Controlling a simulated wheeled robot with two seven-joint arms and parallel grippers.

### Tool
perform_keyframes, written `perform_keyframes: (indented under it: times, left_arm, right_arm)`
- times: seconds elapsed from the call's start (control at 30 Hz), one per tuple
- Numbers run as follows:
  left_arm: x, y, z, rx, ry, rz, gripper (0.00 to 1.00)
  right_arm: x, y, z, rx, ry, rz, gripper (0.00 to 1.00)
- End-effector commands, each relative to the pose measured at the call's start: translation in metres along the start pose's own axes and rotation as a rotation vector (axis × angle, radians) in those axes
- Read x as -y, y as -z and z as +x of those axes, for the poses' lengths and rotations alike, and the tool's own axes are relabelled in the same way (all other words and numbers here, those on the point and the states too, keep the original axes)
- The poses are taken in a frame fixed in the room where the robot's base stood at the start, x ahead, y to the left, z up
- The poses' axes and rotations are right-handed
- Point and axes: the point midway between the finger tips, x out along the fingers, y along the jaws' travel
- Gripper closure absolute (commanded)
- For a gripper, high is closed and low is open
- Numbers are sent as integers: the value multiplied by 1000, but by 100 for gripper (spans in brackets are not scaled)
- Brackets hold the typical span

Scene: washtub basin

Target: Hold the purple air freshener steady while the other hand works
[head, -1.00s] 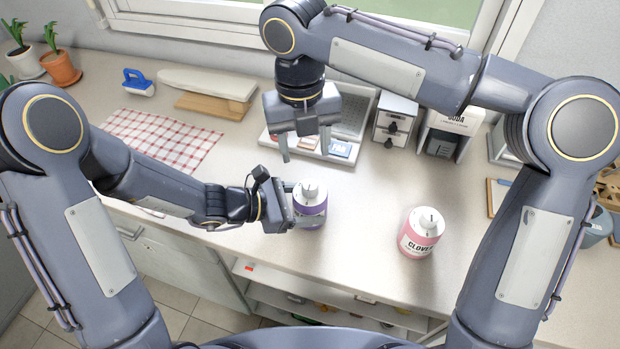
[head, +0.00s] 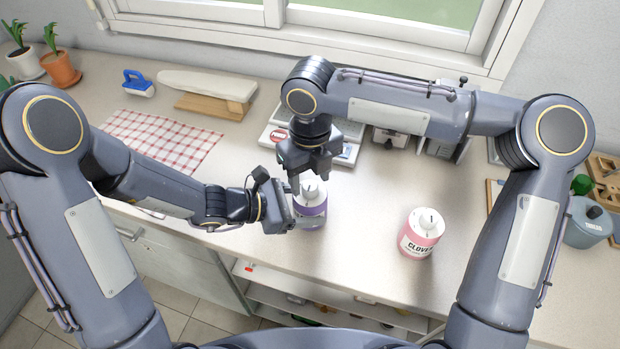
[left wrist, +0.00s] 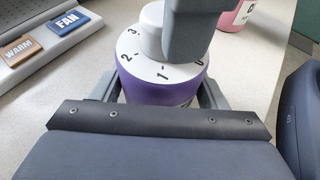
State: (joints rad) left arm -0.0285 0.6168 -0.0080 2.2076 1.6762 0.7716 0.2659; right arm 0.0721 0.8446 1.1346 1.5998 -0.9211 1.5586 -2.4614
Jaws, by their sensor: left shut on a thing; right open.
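The purple air freshener (head: 311,207) stands upright on the counter in the head view. It has a white numbered dial top with a knob (head: 312,188). My left gripper (head: 296,212) is shut on its body from the left. In the left wrist view the purple body (left wrist: 165,86) sits between my left fingers, with the dial (left wrist: 158,60) facing up. My right gripper (head: 311,182) is open and points down at the knob, its fingers on either side of it. In the left wrist view a grey finger hides part of the knob. I cannot tell whether it touches.
A checked cloth (head: 160,139), a small ironing board (head: 207,84) and a blue brush (head: 138,83) lie at the back left. A panel with WARM and FAN buttons (left wrist: 68,23) is behind.

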Motion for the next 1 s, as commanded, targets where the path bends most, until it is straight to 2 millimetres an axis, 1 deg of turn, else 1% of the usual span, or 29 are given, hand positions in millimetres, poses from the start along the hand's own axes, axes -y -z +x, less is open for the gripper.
perform_keyframes:
  times: [0.03,0.13,0.43,0.77,0.8,1.0]
  left_arm:
    - [0,0,0,-1,0,0,63]
    - [0,0,0,-1,0,0,63]
    - [0,0,0,-1,-1,0,63]
    - [0,0,0,-1,0,0,63]
    - [0,0,0,-1,-1,0,63]
    - [0,0,0,-1,-1,0,63]
  right_arm:
    - [0,0,5,-2,-1,-1,49]
    - [0,0,10,0,0,0,49]
    - [0,0,12,1,0,1,49]
    - [0,0,12,0,0,1,92]
    - [0,0,12,0,0,1,94]
    - [0,0,11,0,1,17,94]
